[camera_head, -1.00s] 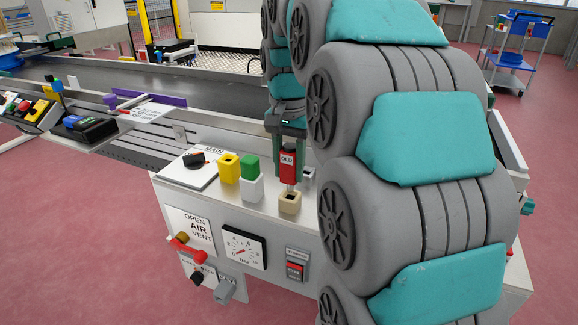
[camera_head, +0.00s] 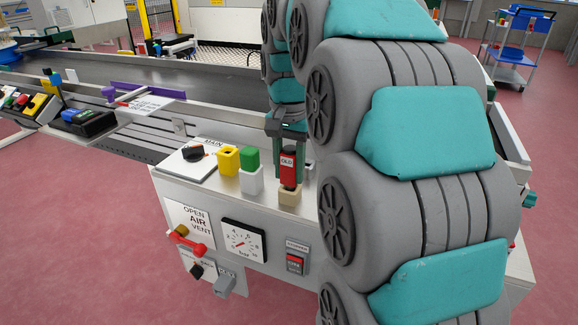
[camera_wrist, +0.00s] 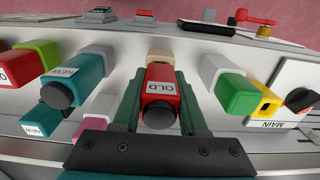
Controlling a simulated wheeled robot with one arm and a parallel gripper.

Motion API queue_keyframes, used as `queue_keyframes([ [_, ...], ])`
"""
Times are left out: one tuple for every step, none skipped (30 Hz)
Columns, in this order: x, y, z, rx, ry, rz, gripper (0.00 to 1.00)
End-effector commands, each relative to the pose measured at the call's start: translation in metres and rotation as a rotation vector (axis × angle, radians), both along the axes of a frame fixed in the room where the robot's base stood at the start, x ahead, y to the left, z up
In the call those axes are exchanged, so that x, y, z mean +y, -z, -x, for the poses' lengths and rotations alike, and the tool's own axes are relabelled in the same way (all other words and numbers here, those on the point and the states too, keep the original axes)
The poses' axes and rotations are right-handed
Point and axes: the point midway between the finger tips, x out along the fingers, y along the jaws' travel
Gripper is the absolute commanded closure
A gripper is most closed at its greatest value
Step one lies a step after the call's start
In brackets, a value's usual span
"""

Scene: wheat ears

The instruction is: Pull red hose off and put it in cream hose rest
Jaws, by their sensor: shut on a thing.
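The red hose (camera_head: 288,174), labelled OLD, stands upright in my gripper (camera_head: 288,157), whose green fingers are shut on its two sides. The cream hose rest (camera_head: 290,198) is directly below it on the grey cabinet top. The hose's lower end meets the top of the rest and its opening is covered; how deep the hose sits cannot be told. In the wrist view, the red hose (camera_wrist: 163,80) is between my fingers (camera_wrist: 160,108), and only a strip of the cream rest (camera_wrist: 160,56) shows behind it.
A green hose in a white block (camera_head: 251,181) and a yellow block (camera_head: 228,161) stand close left in the head view. The MAIN switch plate (camera_head: 196,165) lies farther left. Teal hoses labelled NEW (camera_wrist: 75,80) are on the other side in the wrist view.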

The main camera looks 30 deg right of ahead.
Motion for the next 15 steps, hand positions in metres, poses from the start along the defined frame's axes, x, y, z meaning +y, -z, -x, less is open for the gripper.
queue_keyframes([
  [0.000,0.002,0.000,0.000,0.000,0.000,1.00],
  [0.000,0.003,0.000,0.000,0.000,0.000,1.00],
  [0.000,0.004,0.000,0.001,0.000,-0.001,1.00],
  [0.000,0.005,0.000,0.000,0.000,0.000,1.00],
  [0.000,0.006,0.000,0.001,0.000,-0.001,1.00],
  [0.000,0.007,0.000,0.001,0.000,0.000,1.00],
  [0.000,0.007,0.000,0.001,0.000,0.000,1.00],
  [0.000,0.008,0.000,0.001,0.000,0.000,1.00],
  [0.000,0.009,0.000,0.001,0.000,0.000,1.00],
  [0.000,0.010,0.000,0.001,0.000,0.000,1.00],
  [0.000,0.011,0.000,0.001,0.000,0.000,1.00],
  [0.000,0.012,0.000,0.001,0.000,0.000,1.00],
  [0.000,0.013,0.000,0.001,0.000,0.000,1.00],
  [0.000,0.014,0.000,0.001,0.000,0.000,1.00],
  [0.000,0.015,0.000,0.001,0.000,0.000,1.00],
])
